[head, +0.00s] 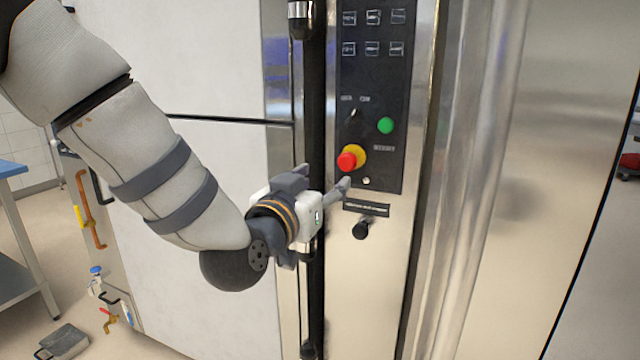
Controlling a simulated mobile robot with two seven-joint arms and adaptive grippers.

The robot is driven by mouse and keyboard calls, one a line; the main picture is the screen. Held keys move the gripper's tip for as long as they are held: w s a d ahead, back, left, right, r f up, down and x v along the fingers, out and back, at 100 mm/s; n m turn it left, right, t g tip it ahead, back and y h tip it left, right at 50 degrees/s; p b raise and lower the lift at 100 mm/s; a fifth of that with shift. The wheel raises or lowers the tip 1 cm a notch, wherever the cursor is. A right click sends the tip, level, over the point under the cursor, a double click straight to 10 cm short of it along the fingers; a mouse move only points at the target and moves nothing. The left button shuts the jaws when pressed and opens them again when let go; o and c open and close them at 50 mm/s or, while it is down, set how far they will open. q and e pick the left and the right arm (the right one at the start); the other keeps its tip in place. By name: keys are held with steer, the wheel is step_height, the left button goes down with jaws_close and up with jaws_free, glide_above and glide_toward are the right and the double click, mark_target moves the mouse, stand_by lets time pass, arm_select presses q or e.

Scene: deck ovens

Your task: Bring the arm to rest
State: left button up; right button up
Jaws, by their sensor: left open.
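My left arm comes in from the upper left of the head view, and my left gripper (325,180) is at the oven front. Its fingers are spread, one on the left side of the long black vertical handle (314,110) and one on its right side. The gripper's body covers part of the handle, so I cannot tell whether it touches the bar. The right fingertip is just below the red emergency button (347,161) on its yellow collar. My right gripper is not in view.
The black control panel (372,75) carries a green button (385,125) and several small keys. A black knob (361,230) sits below it. A blue-topped table (12,168) stands at the far left. A grey pedal-like block (62,341) is on the floor, lower left.

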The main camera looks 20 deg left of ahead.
arm_select(q)
steer(key=shift+s, duration=0.1)
stand_by(0.3)
steer(key=s+f+g+p, duration=0.1)
steer(key=s+f+g, duration=0.4)
steer(key=s+f, duration=0.75)
steer(key=s+f+g, duration=0.5)
steer(key=f, duration=1.4)
steer(key=s+a+f+g, duration=0.1)
steer(key=s+f+g, duration=0.2)
steer(key=s, duration=0.7)
steer(key=s+f+g, duration=0.3)
steer(key=s+g, duration=0.1)
steer(key=s, duration=0.7)
steer(key=s+a+f+g, duration=0.1)
steer(key=s+f+g, duration=0.2)
steer(key=s, duration=0.7)
steer(key=shift+s+a+f+n+y+p, duration=0.3)
steer(key=shift+f+n+p, duration=0.1)
steer(key=shift+f, duration=0.2)
arm_select(e)
steer(key=shift+w+r+t, duration=0.5)
steer(key=shift+w+r, duration=0.6)
